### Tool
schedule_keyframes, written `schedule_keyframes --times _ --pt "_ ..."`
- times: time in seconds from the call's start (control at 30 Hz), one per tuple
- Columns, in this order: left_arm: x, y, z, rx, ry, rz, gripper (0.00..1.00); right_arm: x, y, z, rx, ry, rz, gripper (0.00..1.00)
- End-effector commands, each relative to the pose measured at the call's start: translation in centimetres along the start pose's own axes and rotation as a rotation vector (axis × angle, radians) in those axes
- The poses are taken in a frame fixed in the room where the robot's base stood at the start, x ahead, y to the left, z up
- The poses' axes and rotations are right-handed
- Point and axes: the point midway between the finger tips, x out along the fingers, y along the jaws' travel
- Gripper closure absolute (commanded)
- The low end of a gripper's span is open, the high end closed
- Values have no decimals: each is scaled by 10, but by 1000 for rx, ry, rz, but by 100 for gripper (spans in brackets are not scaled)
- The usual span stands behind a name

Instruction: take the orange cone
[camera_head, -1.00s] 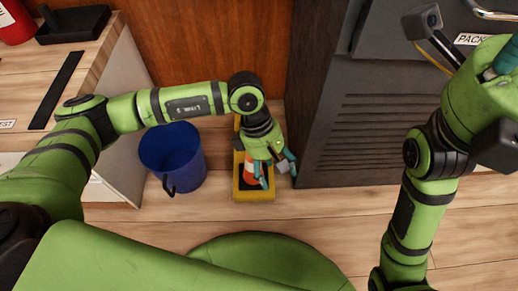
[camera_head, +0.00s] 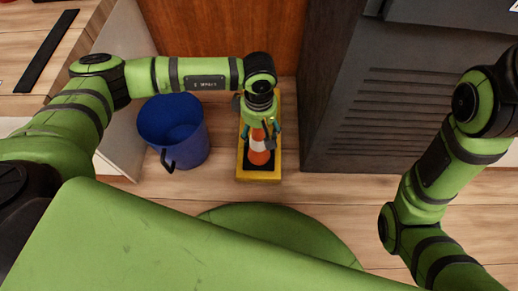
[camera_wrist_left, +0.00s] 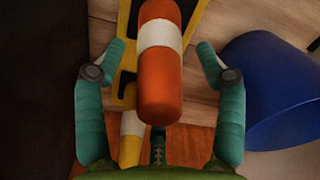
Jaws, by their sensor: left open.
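The orange cone (camera_head: 259,153) with a white band stands on a yellow-edged black base (camera_head: 258,179) on the floor. It also shows large in the left wrist view (camera_wrist_left: 160,85), its orange end close to the camera. My left gripper (camera_head: 261,131) is open above the cone, with its teal fingers on either side of the cone's upper part. In the left wrist view the two fingers (camera_wrist_left: 163,52) stand apart from the cone, with gaps on both sides. My left wrist hides the cone's top in the head view. My right gripper is outside the view.
A blue bucket (camera_head: 172,130) stands just left of the yellow base. A dark grey cabinet (camera_head: 385,120) stands close on the right, and a brown wood panel (camera_head: 215,28) behind. The wooden floor in front of the base is clear.

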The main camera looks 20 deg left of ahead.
Motion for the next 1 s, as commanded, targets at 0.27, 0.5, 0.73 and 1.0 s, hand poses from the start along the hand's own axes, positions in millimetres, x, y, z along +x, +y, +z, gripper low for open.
schedule_keyframes --times 0.27,0.5,0.73,1.0 --pt "2 0 0 0 0 1 33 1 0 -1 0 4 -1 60" --pt "2 0 0 0 0 1 100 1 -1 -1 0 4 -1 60" --pt "1 0 0 0 0 1 100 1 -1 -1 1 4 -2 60" --pt "-16 4 -1 -4 1 3 100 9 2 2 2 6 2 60"
